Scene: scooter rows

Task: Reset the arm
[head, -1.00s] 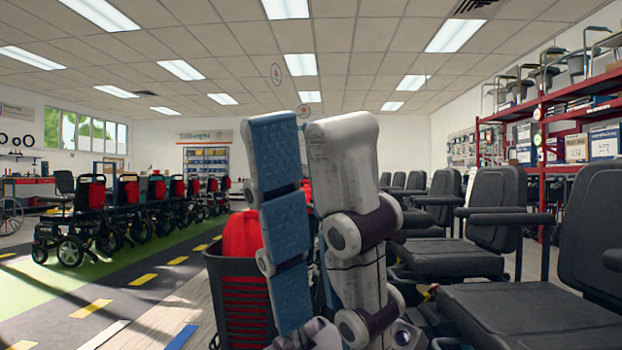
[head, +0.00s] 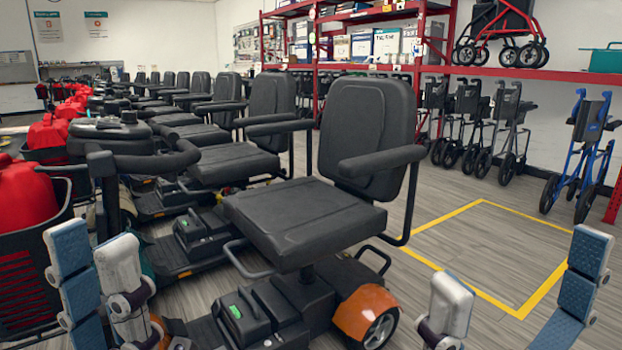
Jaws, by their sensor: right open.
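My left gripper (head: 92,240) is upright at the lower left of the head view. Its blue padded finger and its white-backed finger show side by side with the blue pad face uncovered, so it looks open, and nothing shows between the fingers. My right gripper (head: 523,266) is at the lower right, open, with a wide empty gap between its white-backed finger and its blue padded finger. Both arms below the grippers are mostly out of view. The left gripper stands in front of the scooter row, and the right one in front of bare floor.
A black-seated scooter (head: 300,215) with an orange rear fender stands close ahead, heading a row of several. Red bags in black baskets (head: 40,225) line the left. A yellow floor square (head: 487,290) is empty. Red shelving (head: 390,68) and parked rollators (head: 480,120) stand behind.

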